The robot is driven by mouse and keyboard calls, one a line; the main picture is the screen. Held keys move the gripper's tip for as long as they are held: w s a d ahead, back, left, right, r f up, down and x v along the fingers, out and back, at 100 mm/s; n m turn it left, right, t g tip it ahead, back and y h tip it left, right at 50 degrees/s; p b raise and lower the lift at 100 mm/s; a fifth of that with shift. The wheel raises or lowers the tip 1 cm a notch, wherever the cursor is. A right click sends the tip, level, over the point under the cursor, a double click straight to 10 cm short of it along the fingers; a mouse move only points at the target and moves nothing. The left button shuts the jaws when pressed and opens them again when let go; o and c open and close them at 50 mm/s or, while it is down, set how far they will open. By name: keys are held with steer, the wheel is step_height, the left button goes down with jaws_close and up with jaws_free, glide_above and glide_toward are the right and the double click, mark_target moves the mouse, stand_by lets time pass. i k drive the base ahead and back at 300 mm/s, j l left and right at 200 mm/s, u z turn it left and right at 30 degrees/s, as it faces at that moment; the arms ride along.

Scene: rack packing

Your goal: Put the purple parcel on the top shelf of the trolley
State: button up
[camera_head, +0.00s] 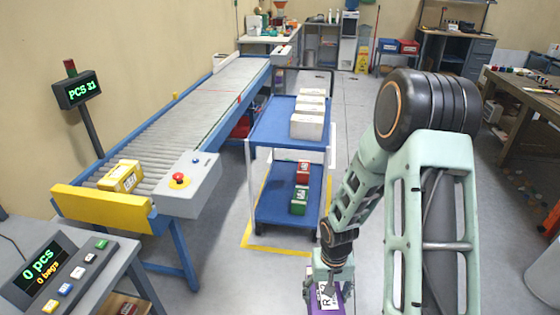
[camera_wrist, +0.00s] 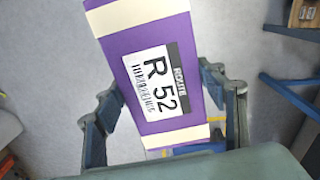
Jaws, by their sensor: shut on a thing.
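The purple parcel (camera_wrist: 181,108) with cream bands and a white "R 52" label is between the fingers of my gripper (camera_wrist: 163,105) in the wrist view. My gripper is shut on it. In the head view my gripper (camera_head: 326,285) is low at the bottom, in front of the trolley and to its right, and the parcel (camera_head: 330,297) is partly cut off by the frame's edge. The blue trolley (camera_head: 268,128) stands at the centre. Its top shelf holds several white parcels (camera_head: 308,122) in a row along the right side; the left part is bare.
The trolley's lower shelf (camera_head: 272,208) holds a red parcel (camera_head: 303,172) and a green parcel (camera_head: 299,201). A roller conveyor (camera_head: 180,125) with a yellow parcel (camera_head: 120,176) runs along the left. A workbench (camera_head: 535,100) stands at right. Floor between trolley and workbench is mostly clear.

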mark_target(274, 125)
steer(key=i, duration=0.95)
